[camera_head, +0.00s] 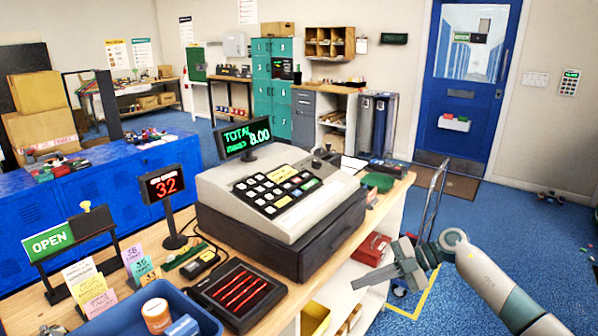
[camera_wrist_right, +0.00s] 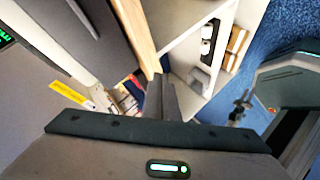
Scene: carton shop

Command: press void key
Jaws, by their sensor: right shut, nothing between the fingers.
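The cash register (camera_head: 290,193) stands on the counter, with a sloped keypad (camera_head: 277,189) of white, yellow and green keys on dark backing. The key labels are too small to read, so I cannot tell which key is void. The register's green display (camera_head: 244,138) shows a total of 8.00. My right gripper (camera_head: 364,281) is shut and empty, to the right of the register, off the counter's side and lower than the keypad. Its closed fingers also show in the right wrist view (camera_wrist_right: 160,98). My left gripper is out of view.
The wooden counter edge (camera_head: 347,248) lies between my right gripper and the register. A red "32" display (camera_head: 163,185), a card reader (camera_head: 199,264), a black tray (camera_head: 238,294) and a blue bin (camera_head: 205,316) crowd the counter's left. A hand truck (camera_head: 433,205) stands behind my right arm.

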